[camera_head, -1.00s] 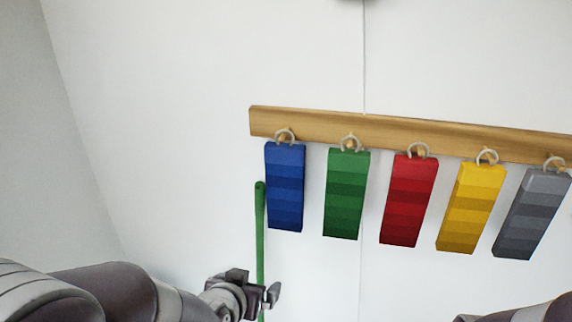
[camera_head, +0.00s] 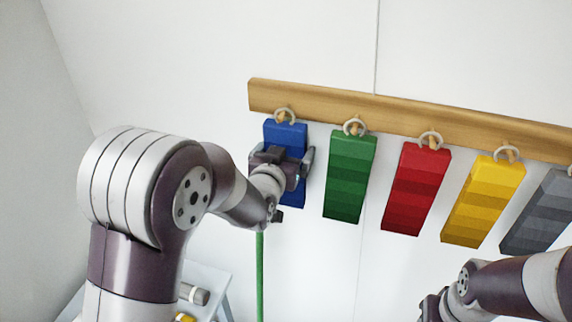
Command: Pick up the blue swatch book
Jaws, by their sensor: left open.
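The blue swatch book (camera_head: 286,133) hangs by a ring from the leftmost peg of a wooden rail (camera_head: 400,118). My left gripper (camera_head: 302,165) is open in front of the book's middle and hides part of it. Blue shows above the gripper and a little below it. I cannot tell whether the jaws are around the book or only in front of it. My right gripper (camera_head: 430,308) is low at the right, partly cut off by the bottom edge; its jaws are not clear.
Green (camera_head: 349,178), red (camera_head: 415,190), yellow (camera_head: 482,202) and grey (camera_head: 538,212) swatch books hang to the right. A green pole (camera_head: 260,275) stands below my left gripper. A pale stand (camera_head: 210,276) with small items is behind my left arm. The wall between is bare.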

